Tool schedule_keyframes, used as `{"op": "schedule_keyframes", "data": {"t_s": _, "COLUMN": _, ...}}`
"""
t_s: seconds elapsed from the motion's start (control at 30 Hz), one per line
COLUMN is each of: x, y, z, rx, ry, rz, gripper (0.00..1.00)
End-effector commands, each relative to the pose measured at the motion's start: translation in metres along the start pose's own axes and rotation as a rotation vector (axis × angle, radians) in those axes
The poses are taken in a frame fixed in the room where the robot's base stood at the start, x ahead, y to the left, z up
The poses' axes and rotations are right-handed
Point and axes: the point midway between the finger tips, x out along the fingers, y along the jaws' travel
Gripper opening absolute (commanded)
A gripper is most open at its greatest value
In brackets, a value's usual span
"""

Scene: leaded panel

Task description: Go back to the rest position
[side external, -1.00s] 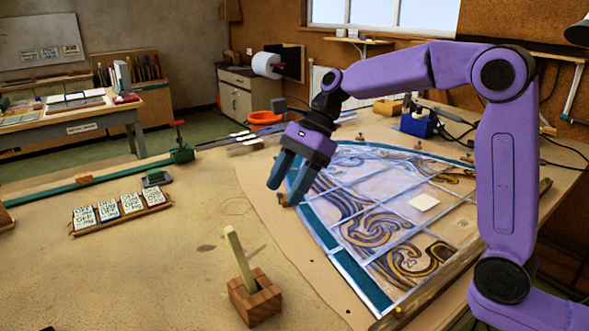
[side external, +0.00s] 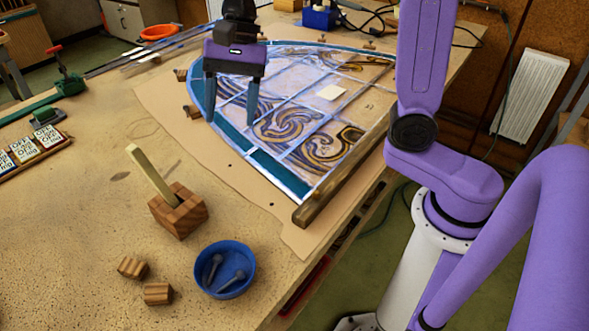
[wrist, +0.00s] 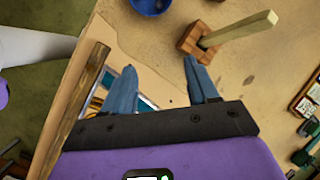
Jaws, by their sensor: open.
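My gripper (side external: 230,112) is open and empty, its two dark blue fingers pointing down and well apart. In the side view it hangs in front of the left part of the leaded panel (side external: 272,158), apparently above it. The panel is fan-shaped, with teal borders and swirling brown and blue glass, and a small cream piece (side external: 332,92) lies on it. In the wrist view the fingers (wrist: 159,66) show with bare board between their tips. The gripper hides part of the panel in both views.
A wooden block (side external: 178,212) holds an upright, tilted cream stick. Near it are a blue bowl (side external: 225,270) with grey pieces and two small wooden blocks (side external: 133,268). A wooden bar (side external: 340,180) edges the panel. Labelled tiles (side external: 28,149) lie at the left.

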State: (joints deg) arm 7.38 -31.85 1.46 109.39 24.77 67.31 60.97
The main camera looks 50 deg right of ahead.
Motion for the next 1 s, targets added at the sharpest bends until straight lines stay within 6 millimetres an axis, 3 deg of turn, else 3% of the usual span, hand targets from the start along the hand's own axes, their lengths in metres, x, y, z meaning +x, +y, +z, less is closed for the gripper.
{"op": "schedule_keyframes", "data": {"t_s": 0.5, "x": 0.031, "y": 0.116, "z": 0.028, "rx": -0.837, "ry": 0.081, "rz": 0.199, "gripper": 0.59}}
{"op": "schedule_keyframes", "data": {"t_s": 1.0, "x": 0.05, "y": 0.231, "z": 0.035, "rx": -1.659, "ry": 0.085, "rz": 0.388, "gripper": 0.59}}
